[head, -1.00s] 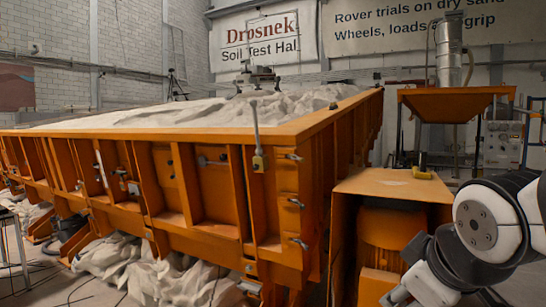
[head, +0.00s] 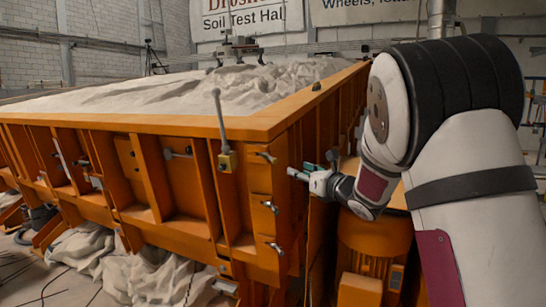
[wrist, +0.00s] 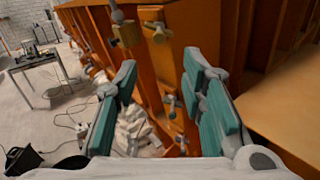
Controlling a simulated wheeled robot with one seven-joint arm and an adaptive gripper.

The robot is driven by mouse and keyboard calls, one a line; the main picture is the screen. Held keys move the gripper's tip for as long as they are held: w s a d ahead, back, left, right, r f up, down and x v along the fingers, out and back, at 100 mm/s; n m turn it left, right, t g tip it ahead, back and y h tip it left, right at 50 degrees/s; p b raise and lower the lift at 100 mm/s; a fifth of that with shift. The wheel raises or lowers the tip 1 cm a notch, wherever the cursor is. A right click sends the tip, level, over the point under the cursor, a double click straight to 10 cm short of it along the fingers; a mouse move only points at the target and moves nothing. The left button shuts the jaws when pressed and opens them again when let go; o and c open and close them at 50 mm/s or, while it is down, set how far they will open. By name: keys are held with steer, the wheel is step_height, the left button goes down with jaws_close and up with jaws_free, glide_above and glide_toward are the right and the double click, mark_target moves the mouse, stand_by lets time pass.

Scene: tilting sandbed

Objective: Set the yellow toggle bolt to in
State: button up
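Several small toggle bolts sit in a column on the orange corner post of the sandbed (head: 180,122). The top toggle bolt (head: 266,157) has a brassy tint in the wrist view (wrist: 158,31), but I cannot tell for sure which bolt is yellow. Below it are a middle bolt (head: 270,206) and a low bolt (head: 274,248), also in the wrist view. My gripper (head: 298,170) is open and empty, to the right of the top bolt and apart from it. Its teal-padded fingers (wrist: 160,78) frame the post in the wrist view.
A yellow block (head: 227,161) with an upright grey lever (head: 219,112) stands left of the top bolt. An orange cabinet (wrist: 285,110) lies close on the right in the wrist view. White cloth heaps (head: 145,270) lie under the bed. A small table (wrist: 42,62) stands far left.

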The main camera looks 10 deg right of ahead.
mark_target(276, 161)
steer(key=x, duration=1.4)
steer(key=shift+a, duration=0.1)
steer(key=shift+c, duration=0.4)
jaws_close()
